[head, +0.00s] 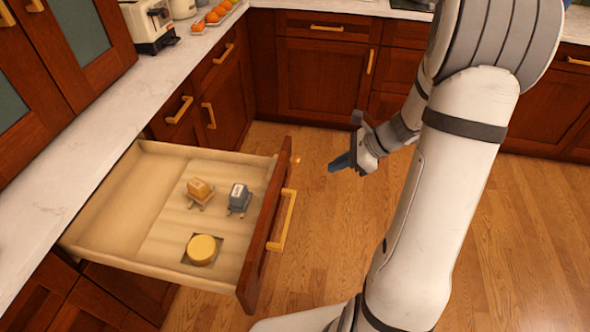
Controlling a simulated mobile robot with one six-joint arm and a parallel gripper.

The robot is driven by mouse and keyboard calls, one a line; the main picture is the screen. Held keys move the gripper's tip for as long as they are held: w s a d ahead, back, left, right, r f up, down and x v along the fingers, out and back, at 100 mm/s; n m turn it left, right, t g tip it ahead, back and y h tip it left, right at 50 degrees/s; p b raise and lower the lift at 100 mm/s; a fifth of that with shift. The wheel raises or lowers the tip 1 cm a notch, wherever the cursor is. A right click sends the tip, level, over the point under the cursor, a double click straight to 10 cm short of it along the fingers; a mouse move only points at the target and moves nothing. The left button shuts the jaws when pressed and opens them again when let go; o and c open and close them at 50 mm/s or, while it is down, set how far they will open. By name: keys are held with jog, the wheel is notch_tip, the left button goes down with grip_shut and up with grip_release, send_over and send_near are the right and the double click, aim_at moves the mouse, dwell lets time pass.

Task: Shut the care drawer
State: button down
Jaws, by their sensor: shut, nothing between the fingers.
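The care drawer (130,190) is pulled well out from under the white counter at the left. Its red-brown front (265,230) carries a gold bar handle (283,220) and faces right. Inside lie an orange-tan block on a small stand (200,188), a grey-blue block on a similar stand (239,197) and a round yellow item on a dark square (202,249).
The counter (60,150) runs above the drawer, with a toaster (150,22) and a tray of oranges (215,14) at the back. Closed cabinets (325,80) line the far wall. Wooden floor (330,230) is clear between the drawer and my arm.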

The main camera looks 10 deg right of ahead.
jog(key=shift+m, duration=0.3)
jog(key=x, duration=0.8)
jog(key=w+a+r+x, duration=0.1)
jog(key=x, duration=0.3)
jog(key=shift+b, duration=0.3)
jog(key=shift+w+a, duration=0.3)
jog(key=shift+a, duration=0.2)
